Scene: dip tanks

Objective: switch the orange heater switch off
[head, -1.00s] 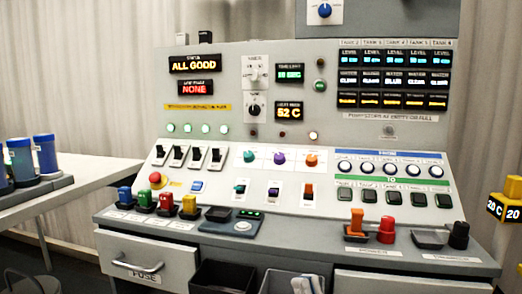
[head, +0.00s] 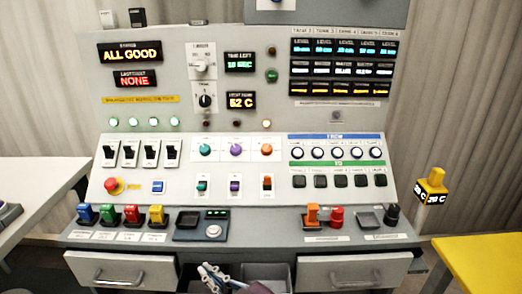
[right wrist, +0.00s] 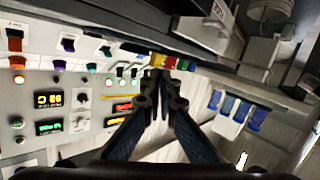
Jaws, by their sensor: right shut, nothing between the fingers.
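The orange heater switch (head: 267,183) is the rightmost of three small coloured rocker switches on the sloped console panel, beside a teal one (head: 202,186) and a purple one (head: 235,186). My right gripper (head: 207,272) is shut and empty at the bottom of the head view, in front of the console, below and apart from the switch. In the right wrist view, the gripper (right wrist: 169,70) points away from the orange switch (right wrist: 15,40), at the far left. My left gripper is not in view.
Coloured fuses (head: 131,214) and orange and red handles (head: 312,214) stand on the console ledge. Drawers (head: 120,269) and bins (head: 265,272) are below. A yellow table (head: 485,262) is at right, a white table (head: 30,195) at left.

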